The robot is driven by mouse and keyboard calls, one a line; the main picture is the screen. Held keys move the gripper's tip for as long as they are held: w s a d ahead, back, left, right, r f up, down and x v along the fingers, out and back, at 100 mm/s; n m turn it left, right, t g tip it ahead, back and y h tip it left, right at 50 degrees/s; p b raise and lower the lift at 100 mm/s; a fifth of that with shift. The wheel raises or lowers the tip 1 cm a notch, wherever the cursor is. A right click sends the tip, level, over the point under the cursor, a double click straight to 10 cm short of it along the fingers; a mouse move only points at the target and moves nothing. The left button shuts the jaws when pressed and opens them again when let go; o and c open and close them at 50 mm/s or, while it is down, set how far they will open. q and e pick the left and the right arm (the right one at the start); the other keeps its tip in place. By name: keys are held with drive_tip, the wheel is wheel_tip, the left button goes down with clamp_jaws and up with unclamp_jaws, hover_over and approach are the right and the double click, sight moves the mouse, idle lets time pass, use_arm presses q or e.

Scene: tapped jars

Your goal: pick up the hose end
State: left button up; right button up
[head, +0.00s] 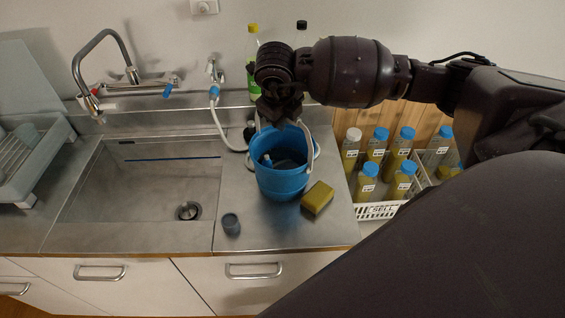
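A white hose (221,128) hangs from the blue connector (214,91) at the wall tap and curves down toward the back of a blue bucket (283,183). I cannot make out for sure where its end lies; a small pale piece (267,158) shows inside the bucket, among dark contents. My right gripper (280,120) points down above the bucket's back rim. Its dark fingers blend together, so I cannot tell whether they are open or touch the hose. My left gripper is not in view.
A sink (140,190) with a mixer tap (105,60) lies left. A white crate (384,211) of blue-capped bottles is right. Bottles stand behind my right arm.

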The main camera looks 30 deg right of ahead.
clamp_jaws()
idle(0.9)
drive_tip(key=shift+w+r, duration=0.1)
drive_tip(key=shift+r, duration=0.05)
